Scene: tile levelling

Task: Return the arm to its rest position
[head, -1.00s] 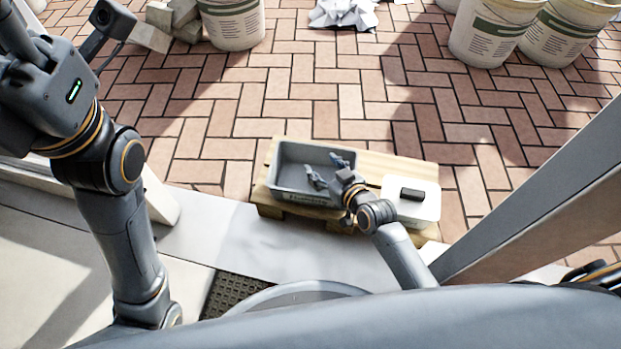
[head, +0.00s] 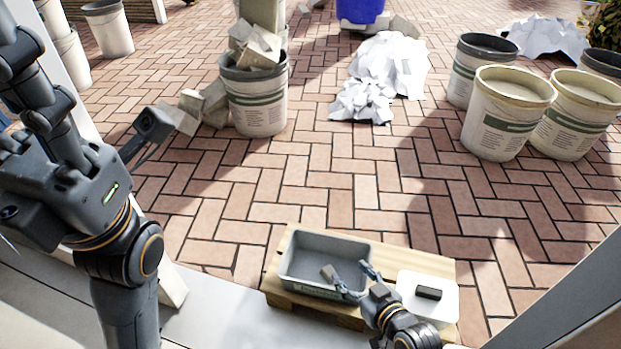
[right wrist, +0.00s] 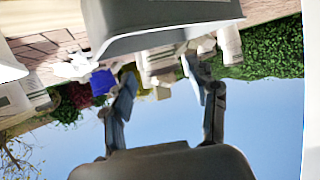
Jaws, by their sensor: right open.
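My right gripper (head: 349,273) is open and empty, with its two fingers spread. In the head view it overlaps the near right part of a grey tub (head: 290,282). In the right wrist view the fingers (right wrist: 160,85) stand apart with nothing between them, and the underside and wall of what looks like the tub (right wrist: 165,22) hang across the top. My right forearm comes in from the bottom edge. My left arm fills the left side of the head view; its gripper fingers do not show.
The tub stands on a wooden pallet (head: 395,254), beside a white container (head: 440,306) with a dark block (head: 428,292) on it. Buckets (head: 258,105) and crumpled white heaps (head: 390,65) stand farther off. The brick paving (head: 340,190) between is clear. A pale beam crosses the lower right.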

